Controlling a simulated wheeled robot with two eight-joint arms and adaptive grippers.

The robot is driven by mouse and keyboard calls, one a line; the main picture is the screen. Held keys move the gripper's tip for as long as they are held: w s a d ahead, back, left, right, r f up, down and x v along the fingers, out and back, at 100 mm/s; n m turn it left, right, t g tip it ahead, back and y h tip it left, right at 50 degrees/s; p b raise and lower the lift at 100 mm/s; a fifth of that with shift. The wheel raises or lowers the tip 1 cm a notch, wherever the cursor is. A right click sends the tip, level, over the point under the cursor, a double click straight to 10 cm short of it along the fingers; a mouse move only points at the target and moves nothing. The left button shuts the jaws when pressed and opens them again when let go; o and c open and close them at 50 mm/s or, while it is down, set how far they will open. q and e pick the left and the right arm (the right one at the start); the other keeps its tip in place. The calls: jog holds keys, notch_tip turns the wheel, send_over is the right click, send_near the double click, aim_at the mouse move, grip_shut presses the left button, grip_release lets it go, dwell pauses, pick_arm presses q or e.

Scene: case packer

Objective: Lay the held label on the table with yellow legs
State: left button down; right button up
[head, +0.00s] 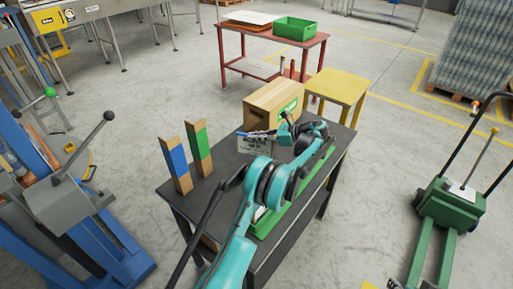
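The label (255,145) is a small pale sheet with dark print. It hangs at the tip of my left gripper (274,134), which looks shut on it, above the dark table and in front of the cardboard box. The fingertips are small and partly hidden here. The table with yellow legs (341,86) stands beyond the dark table, to the right of the box; its yellow top looks bare. My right gripper is not in view.
The dark table (216,190) holds the cardboard box (272,103), two upright wooden pieces with blue (177,160) and green (200,140) faces, and a green item under my arm. A red table (270,38) with a green crate (295,28) stands behind. A green pallet truck (447,205) is at right.

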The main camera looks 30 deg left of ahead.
aim_at(256, 143)
pick_arm(q)
notch_tip(256, 143, down, 4)
jog(key=shift+f+b, duration=0.1)
jog(key=shift+b, duration=0.65)
jog(key=shift+r, duration=0.2)
jog(key=shift+f, duration=0.15)
jog(key=c, duration=1.7)
grip_release()
jog(key=shift+c, duration=0.2)
